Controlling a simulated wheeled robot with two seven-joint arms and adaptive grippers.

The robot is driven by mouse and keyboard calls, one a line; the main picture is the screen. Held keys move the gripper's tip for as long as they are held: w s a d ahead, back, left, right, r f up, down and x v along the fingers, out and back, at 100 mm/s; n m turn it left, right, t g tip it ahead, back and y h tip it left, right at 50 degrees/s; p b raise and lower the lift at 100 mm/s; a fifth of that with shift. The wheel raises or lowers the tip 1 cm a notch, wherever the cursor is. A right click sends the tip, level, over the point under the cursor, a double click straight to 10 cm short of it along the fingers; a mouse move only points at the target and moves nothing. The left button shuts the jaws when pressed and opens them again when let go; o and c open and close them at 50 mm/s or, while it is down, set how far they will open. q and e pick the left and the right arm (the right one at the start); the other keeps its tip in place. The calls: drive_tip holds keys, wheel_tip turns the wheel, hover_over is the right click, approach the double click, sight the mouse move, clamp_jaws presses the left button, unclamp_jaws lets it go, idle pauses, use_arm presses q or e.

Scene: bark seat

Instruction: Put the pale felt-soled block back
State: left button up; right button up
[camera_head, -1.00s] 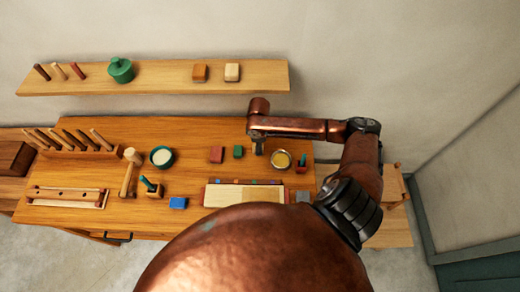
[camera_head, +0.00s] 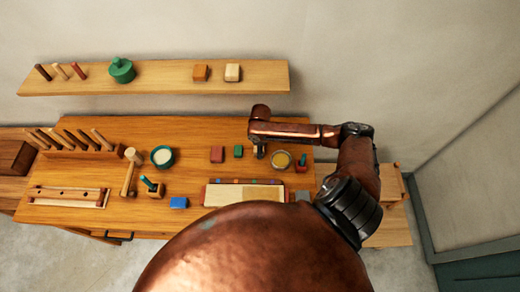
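A pale block (camera_head: 232,72) sits on the wall shelf, right of an orange-brown block (camera_head: 200,73). Its underside is hidden, so I cannot tell whether it has a felt sole. My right gripper (camera_head: 260,153) points down over the bench, between a small green block (camera_head: 239,151) and a round dish with yellowish contents (camera_head: 282,160). It is too small and dark to tell whether its fingers are open or hold anything. My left gripper is not in view.
The shelf (camera_head: 150,84) also holds a green lidded jar (camera_head: 121,70) and several pegs. On the bench (camera_head: 205,130) are a red block (camera_head: 217,154), a blue block (camera_head: 178,203), a mallet (camera_head: 130,170), a green bowl (camera_head: 162,157) and a pale board (camera_head: 225,195).

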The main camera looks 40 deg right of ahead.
drive_tip(key=shift+o, duration=1.1)
wheel_tip(320, 180, up, 12)
drive_tip(key=b, duration=0.1)
drive_tip(key=shift+r, duration=0.15)
drive_tip(key=shift+s, duration=0.1)
